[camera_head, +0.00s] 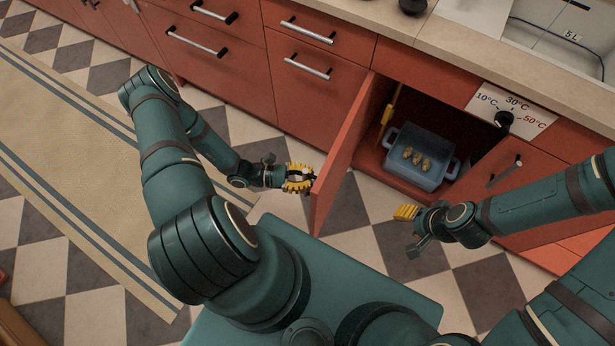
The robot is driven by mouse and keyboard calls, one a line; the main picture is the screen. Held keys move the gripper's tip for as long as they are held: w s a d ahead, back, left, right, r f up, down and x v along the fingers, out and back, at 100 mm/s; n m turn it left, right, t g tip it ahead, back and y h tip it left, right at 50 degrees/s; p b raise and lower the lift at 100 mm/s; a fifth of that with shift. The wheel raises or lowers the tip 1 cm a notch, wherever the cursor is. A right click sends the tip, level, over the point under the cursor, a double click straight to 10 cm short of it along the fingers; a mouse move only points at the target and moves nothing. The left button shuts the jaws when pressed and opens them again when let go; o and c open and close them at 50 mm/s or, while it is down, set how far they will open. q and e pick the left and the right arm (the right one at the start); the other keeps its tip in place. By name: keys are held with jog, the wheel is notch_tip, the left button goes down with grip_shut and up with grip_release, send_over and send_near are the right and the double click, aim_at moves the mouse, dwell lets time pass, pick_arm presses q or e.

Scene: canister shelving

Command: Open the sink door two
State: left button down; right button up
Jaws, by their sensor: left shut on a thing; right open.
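The left sink door (343,158) is a red panel that stands swung wide open from the cabinet under the counter. My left gripper (299,180), with yellow fingers, is at the outer face of this door near its free edge, shut on its handle, which the fingers mostly hide. The right sink door (525,178) has a metal handle (505,171) and is partly hidden by my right arm; I cannot tell if it is fully closed. My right gripper (406,212) is open and empty, in front of the cabinet opening and apart from both doors.
Inside the cabinet a blue-grey bin (432,178) holds several small yellowish items. A yellow object (390,106) stands beside the open door. A temperature dial (504,118) sits above the right door. Closed drawers (300,60) are at left. Checkered floor and a striped rug (60,150) are clear.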

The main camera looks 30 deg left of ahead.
pick_arm(q)
jog(key=shift+s+f, duration=0.1)
jog(key=shift+s, duration=0.15)
jog(key=c, duration=0.9)
grip_release()
jog(key=shift+w, duration=0.1)
jog(key=shift+a, duration=0.1)
jog(key=v, duration=1.2)
